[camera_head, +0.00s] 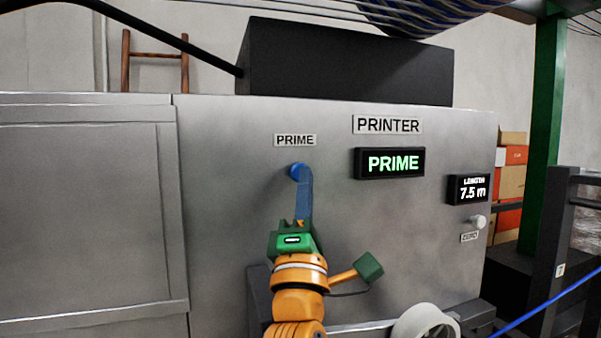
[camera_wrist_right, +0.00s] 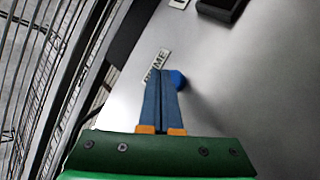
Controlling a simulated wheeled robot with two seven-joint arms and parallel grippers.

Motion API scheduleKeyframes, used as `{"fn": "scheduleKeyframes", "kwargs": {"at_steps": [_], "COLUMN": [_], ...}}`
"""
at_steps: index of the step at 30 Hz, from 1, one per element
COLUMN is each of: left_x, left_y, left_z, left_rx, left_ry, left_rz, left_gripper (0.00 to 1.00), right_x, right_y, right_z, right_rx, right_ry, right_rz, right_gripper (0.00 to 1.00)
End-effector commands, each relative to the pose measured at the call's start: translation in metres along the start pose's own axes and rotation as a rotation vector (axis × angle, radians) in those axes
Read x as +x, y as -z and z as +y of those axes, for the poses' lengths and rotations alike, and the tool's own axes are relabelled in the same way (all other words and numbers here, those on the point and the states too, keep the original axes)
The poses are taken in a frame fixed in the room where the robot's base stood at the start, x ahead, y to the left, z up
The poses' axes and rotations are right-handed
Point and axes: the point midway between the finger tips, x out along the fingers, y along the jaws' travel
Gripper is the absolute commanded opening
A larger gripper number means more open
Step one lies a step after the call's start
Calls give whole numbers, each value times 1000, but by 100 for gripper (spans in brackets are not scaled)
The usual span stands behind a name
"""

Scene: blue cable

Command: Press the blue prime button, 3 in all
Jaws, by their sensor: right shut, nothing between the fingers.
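The blue prime button (camera_head: 296,171) is on the grey metal front of the printer, below a small PRIME label (camera_head: 295,140). My right gripper (camera_head: 302,172) is shut and empty, with its blue fingertips at the button and partly over it. In the right wrist view the button (camera_wrist_right: 178,80) shows just right of the tips of the closed fingers (camera_wrist_right: 161,72). I cannot tell whether the tips touch it or whether it is pushed in. A lit display (camera_head: 389,163) reads PRIME in green. My left gripper is out of view.
A length display (camera_head: 468,189) reads 7.5 m, with a pale knob (camera_head: 478,221) below it. A black box (camera_head: 345,62) stands on top of the printer. A white roll (camera_head: 425,322) is at the lower front. A green post (camera_head: 542,120) and dark rails stand at the right.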

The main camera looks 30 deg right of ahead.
Motion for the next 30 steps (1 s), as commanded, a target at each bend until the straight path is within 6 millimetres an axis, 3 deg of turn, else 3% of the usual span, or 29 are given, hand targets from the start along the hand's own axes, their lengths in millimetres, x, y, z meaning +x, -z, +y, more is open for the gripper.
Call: {"fn": "scheduleKeyframes", "kwargs": {"at_steps": [12,30], "left_x": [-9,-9], "left_y": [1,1], "left_z": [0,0], "left_rx": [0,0], "left_ry": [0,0], "left_rz": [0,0], "left_gripper": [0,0], "right_x": [-26,-27], "right_y": [-19,-20], "right_z": [20,20], "right_rx": [2,0], "right_ry": [0,1], "right_rz": [2,1], "right_gripper": [0,0]}}
